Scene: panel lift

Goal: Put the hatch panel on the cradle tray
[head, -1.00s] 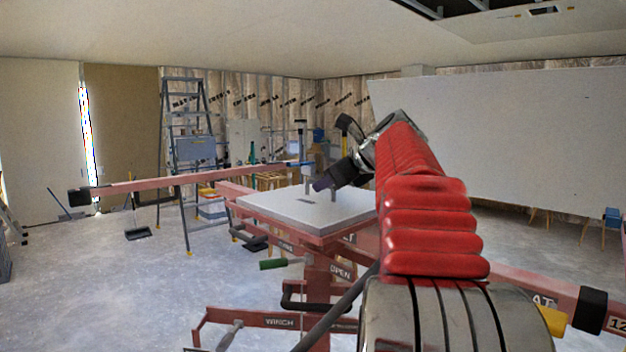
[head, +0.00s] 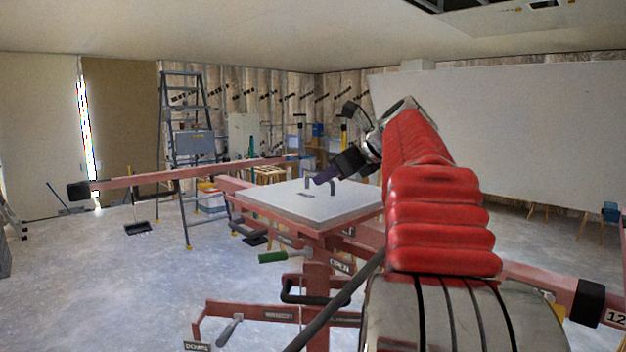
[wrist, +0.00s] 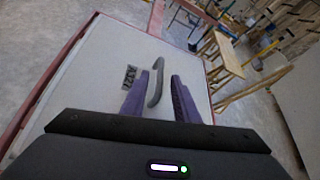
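The hatch panel (head: 285,200) is a pale, flat square slab with a grey handle (head: 333,185) on top. It lies on the red frame of a lift in the head view. The wrist view shows the panel (wrist: 88,75) with a small dark label and the grey handle (wrist: 156,82) standing on it. My gripper (head: 318,181) is at the handle, above the panel. In the wrist view the two purple fingers of my gripper (wrist: 160,82) are spread, with the handle between them, nearer the left finger. The cradle tray under the panel is mostly hidden; I cannot tell its outline.
The red lift has long arms (head: 180,173) reaching left and right, and a green-handled crank (head: 272,257) below. A stepladder (head: 188,150) stands behind on the left. A large white board (head: 500,135) leans at the right.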

